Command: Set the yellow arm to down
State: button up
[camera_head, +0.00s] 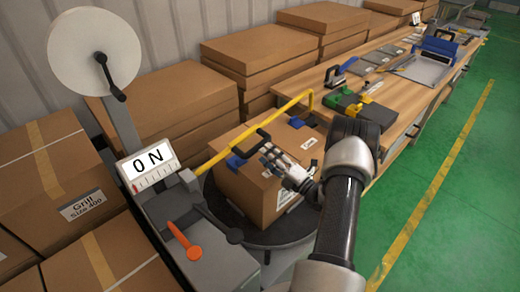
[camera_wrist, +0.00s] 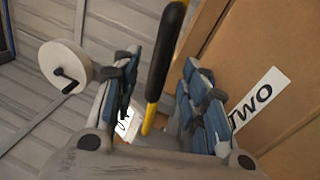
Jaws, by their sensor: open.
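The yellow arm (camera_head: 226,150) is a long thin bar running from the grey machine up to the right, above a cardboard box (camera_head: 252,196). Its far end bends down near the table, and a black handle (camera_head: 262,136) sits partway along it. My gripper (camera_head: 272,155) is open beside the black handle. In the wrist view, the black handle (camera_wrist: 167,55) and the yellow bar (camera_wrist: 151,116) lie between my two open fingers (camera_wrist: 163,80), with gaps visible on both sides. I cannot tell how deep the handle sits between the fingers.
The grey machine (camera_head: 212,255) has an orange lever (camera_head: 184,241), an "ON" display (camera_head: 148,162) and a white reel (camera_head: 95,52). The box stands on a dark round turntable (camera_head: 238,234). Stacked boxes (camera_head: 90,240) stand left; a wooden workbench (camera_head: 390,91) with tools stands right.

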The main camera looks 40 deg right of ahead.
jog(key=v, duration=0.6)
jog(key=shift+s, duration=0.3)
jog(key=shift+f, duration=0.1)
jog(key=shift+c, duration=0.4)
